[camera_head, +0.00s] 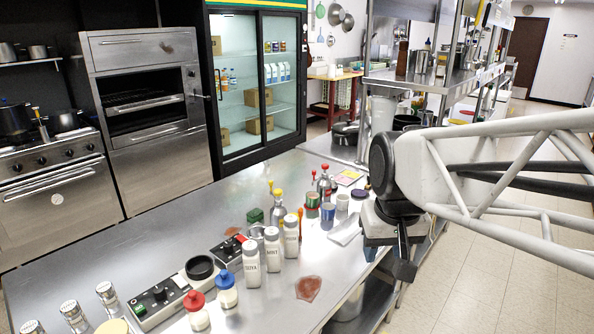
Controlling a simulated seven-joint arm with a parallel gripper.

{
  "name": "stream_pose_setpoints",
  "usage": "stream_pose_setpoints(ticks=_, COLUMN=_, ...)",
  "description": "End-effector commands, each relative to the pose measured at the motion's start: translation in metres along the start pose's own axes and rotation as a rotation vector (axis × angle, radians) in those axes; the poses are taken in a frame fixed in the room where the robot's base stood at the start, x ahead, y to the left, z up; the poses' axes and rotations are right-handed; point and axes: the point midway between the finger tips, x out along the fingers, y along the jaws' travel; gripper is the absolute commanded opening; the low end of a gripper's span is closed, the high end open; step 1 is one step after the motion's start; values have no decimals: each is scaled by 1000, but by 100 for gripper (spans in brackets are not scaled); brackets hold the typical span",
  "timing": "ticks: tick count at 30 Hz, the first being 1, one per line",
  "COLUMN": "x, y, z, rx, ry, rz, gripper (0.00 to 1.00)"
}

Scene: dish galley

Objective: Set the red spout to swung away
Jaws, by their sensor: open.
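A small metal dispenser with red top parts, which look like the red spout (326,169), stands at the far end of the steel counter (200,215). It is small in view, and I cannot tell which way the spout is turned. A similar metal dispenser with yellow parts (278,201) stands nearer and to its left. My gripper (401,268) hangs at the counter's right edge, to the right of and nearer than the red spout, apart from it. It is open, and no object shows in it; its fingertips are partly hidden by its own body.
White labelled shakers (251,264), a red-capped bottle (196,311), a blue-capped bottle (226,288) and a black-topped control box (158,302) crowd the near counter. Cans (328,216) and a white cup (342,202) stand near the red spout.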

Motion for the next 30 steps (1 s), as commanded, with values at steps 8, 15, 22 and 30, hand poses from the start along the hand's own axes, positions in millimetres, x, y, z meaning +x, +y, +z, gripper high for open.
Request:
stream_pose_setpoints(ticks=8, x=-10, y=-3, z=-71, rx=-2, ry=-23, rz=-1, gripper=44)
stream_pose_setpoints(ticks=15, x=-12, y=-6, z=-131, rx=-4, ry=-42, rz=-2, gripper=44)
stream_pose_setpoints(ticks=22, x=-10, y=-9, z=-189, rx=-5, ry=-59, rz=-3, gripper=44)
stream_pose_setpoints(ticks=30, x=0, y=-14, z=-256, rx=-6, ry=-78, rz=-4, gripper=44)
